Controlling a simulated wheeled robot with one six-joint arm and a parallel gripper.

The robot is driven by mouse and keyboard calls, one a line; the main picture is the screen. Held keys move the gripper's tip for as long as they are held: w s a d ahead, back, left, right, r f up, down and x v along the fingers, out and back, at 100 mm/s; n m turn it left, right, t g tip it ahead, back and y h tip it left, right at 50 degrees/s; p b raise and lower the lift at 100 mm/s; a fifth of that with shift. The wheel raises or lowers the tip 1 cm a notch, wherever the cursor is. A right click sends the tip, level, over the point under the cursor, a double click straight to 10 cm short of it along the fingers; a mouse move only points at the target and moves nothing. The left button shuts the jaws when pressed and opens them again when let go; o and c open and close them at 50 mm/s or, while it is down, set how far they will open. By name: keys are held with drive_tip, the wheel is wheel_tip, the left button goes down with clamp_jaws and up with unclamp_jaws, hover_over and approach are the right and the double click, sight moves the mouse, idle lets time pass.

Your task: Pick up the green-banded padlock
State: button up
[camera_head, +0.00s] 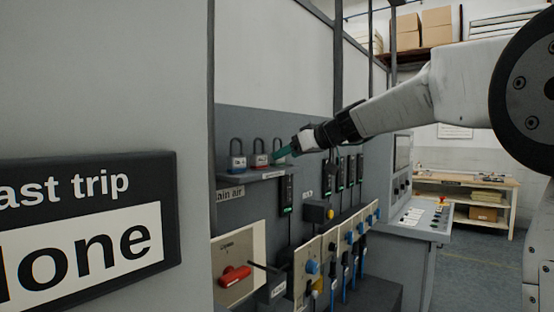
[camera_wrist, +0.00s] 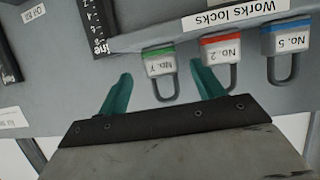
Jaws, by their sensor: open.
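The green-banded padlock (camera_wrist: 160,62) shows in the wrist view, with a white label and its shackle pointing down in that picture. My gripper (camera_wrist: 162,82) is open, with one teal finger on either side of this padlock's shackle. The right finger is close to the red-banded padlock (camera_wrist: 222,55); I cannot tell whether they touch. In the head view my gripper (camera_head: 284,153) is at the right end of the padlock shelf (camera_head: 250,176), and its fingers cover most of the padlock there, leaving part of its shackle (camera_head: 279,144) visible.
A blue-banded padlock (camera_head: 238,161) stands at the shelf's left end, beside the red-banded one (camera_head: 261,158). Black devices (camera_head: 287,195) hang below the shelf. A panel with a red handle (camera_head: 235,276) and a row of blue knobs (camera_head: 349,237) are lower down.

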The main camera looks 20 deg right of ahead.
drive_tip(key=x, duration=0.5)
drive_tip(key=shift+w+a+f, duration=0.1)
drive_tip(key=shift+w+a, duration=0.1)
drive_tip(key=c, duration=1.2)
drive_tip(key=shift+o, duration=0.2)
drive_tip(key=shift+s, duration=0.1)
wheel_tip(320, 180, up, 18)
